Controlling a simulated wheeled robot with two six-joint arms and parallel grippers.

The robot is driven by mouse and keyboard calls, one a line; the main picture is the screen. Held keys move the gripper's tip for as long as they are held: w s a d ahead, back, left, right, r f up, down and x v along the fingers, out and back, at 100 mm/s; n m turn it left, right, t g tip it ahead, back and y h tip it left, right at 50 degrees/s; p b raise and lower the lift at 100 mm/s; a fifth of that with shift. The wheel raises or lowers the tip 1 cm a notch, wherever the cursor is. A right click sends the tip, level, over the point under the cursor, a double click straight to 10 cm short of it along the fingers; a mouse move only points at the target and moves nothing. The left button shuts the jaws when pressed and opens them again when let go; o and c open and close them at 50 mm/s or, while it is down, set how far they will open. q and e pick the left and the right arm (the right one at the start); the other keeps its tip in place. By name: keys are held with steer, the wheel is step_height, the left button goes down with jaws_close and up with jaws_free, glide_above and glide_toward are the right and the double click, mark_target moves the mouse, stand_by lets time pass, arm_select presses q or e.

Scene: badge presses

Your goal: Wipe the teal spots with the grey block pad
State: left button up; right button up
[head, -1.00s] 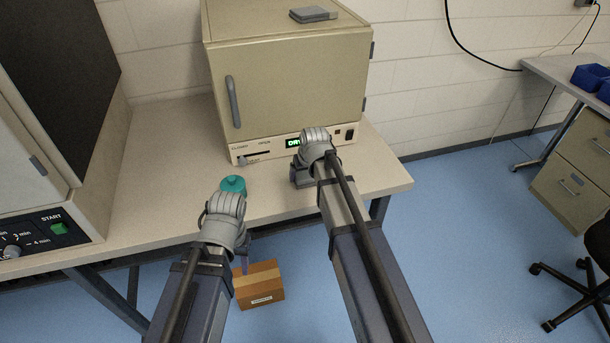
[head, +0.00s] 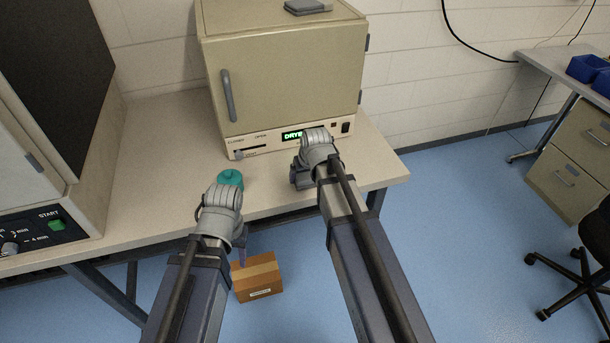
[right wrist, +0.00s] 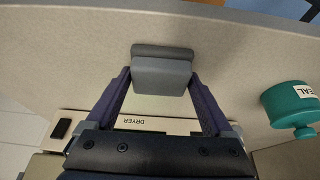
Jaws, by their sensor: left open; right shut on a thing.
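The grey block pad (right wrist: 162,72) is held between the two fingers of my right gripper (right wrist: 162,88) in the right wrist view. In the head view my right gripper (head: 303,178) is over the bench top in front of the dryer, and its arm hides most of the pad. I cannot tell whether the pad touches the bench. No teal spots show in these frames. My left gripper (head: 240,248) is open and empty, near the bench's front edge beside a teal jar (head: 230,178). The jar also stands at the right of the right wrist view (right wrist: 291,104).
The beige dryer (head: 285,75) stands on the bench (head: 155,165), with a flat grey item (head: 306,6) on top. A machine with a green START button (head: 57,225) is at left. A cardboard box (head: 257,278) is on the floor below. Bench right of the dryer is clear.

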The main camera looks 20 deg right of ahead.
steer(key=shift+r+p, duration=2.6)
steer(key=shift+r, duration=0.2)
step_height(320, 180, up, 3)
steer(key=p, duration=0.3)
steer(key=shift+r, duration=0.1)
